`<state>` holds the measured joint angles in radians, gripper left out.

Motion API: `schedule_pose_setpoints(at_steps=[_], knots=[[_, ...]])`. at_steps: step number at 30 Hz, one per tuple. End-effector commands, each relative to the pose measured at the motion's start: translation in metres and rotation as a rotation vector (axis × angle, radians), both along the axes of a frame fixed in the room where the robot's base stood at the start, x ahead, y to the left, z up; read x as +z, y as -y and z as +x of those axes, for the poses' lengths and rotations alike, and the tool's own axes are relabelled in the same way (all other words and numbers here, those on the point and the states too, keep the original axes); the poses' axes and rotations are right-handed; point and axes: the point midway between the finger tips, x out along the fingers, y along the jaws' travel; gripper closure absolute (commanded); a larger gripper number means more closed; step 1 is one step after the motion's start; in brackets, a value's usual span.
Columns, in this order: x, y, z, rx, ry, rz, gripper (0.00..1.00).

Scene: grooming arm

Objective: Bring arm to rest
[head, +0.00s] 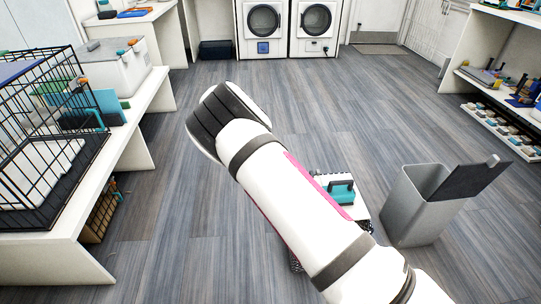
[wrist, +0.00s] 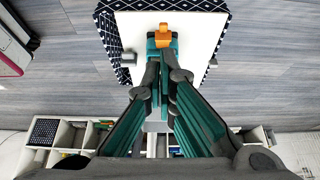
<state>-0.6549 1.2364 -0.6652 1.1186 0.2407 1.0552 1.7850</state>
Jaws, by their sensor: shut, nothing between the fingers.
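My arm (head: 290,200) stretches from the bottom right of the head view up to the left, above the floor. My gripper does not show in the head view, where the arm hides what lies beyond its bend. In the wrist view, my gripper (wrist: 163,70) has its teal-and-grey fingers together, shut and empty. Beyond the fingertips is a white top with a dark patterned border (wrist: 205,35). A teal and orange item (wrist: 163,38) shows at the tips; I cannot tell how far apart they are.
A teal-handled item (head: 339,191) sits on a low white-topped stand, partly behind my arm. A grey bin (head: 415,215) with a tilted lid stands to its right. A wire cage (head: 45,130) is on the left counter. Open floor (head: 340,105) lies before the two washers (head: 263,25).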

Motion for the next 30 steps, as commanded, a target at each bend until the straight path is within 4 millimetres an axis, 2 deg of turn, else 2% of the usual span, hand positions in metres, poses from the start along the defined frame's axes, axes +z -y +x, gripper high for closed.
schedule_pose_setpoints(at_steps=[4,7,11,14,18,23,30], knots=[[0.001,0.0,0.0,0.0,0.0,0.001,1.0],[0.011,0.004,-0.001,0.001,-0.007,0.014,1.0],[0.045,0.018,-0.01,0.017,-0.043,0.067,1.0],[0.083,0.032,-0.025,0.05,-0.083,0.13,1.0],[0.134,0.049,-0.053,0.124,-0.137,0.227,1.0],[0.188,0.065,-0.092,0.235,-0.18,0.33,1.0],[0.258,0.084,-0.165,0.45,-0.215,0.459,1.0]])
